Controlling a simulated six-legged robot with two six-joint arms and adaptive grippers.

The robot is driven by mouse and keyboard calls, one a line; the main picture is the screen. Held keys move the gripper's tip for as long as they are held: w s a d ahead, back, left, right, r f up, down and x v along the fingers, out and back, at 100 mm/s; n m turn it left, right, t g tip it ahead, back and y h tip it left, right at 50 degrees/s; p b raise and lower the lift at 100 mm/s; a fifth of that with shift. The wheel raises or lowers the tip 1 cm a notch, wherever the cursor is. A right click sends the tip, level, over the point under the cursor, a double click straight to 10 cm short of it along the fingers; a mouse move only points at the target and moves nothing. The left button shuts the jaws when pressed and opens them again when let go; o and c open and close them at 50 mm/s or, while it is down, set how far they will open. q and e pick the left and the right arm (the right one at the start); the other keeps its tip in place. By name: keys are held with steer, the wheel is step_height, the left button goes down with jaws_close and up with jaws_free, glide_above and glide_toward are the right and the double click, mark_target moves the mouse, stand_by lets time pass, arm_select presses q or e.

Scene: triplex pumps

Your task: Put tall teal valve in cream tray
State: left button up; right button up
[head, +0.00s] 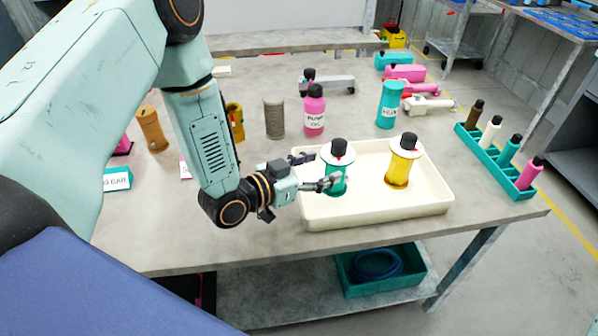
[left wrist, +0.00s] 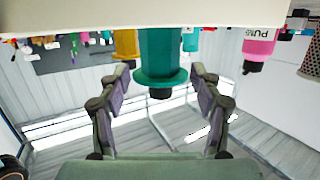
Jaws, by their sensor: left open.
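The teal valve (head: 337,182), with a white disc and black knob on top, stands upright in the cream tray (head: 430,207), in its left part. A yellow valve (head: 397,172) of like shape stands in the tray's right part. My left gripper (head: 325,168) is open at the teal valve, its fingers pointing right over the tray. In the left wrist view, which is upside down, the teal valve (left wrist: 160,52) shows between the spread fingers, with a gap on each side, and the tray (left wrist: 110,18) fills the top. Its base is partly hidden. My right gripper is not in view.
Behind the tray stand a pink bottle (head: 314,113), a grey-brown cylinder (head: 274,118) and a teal canister (head: 388,106). A teal rack (head: 497,165) with several bottles is at the right. A teal bin (head: 372,283) sits on the lower shelf. The tray's middle is free.

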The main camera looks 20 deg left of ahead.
arm_select(q)
steer(key=p+v, duration=0.1)
steer(key=v, duration=0.5)
steer(key=shift+s, duration=0.15)
stand_by(0.5)
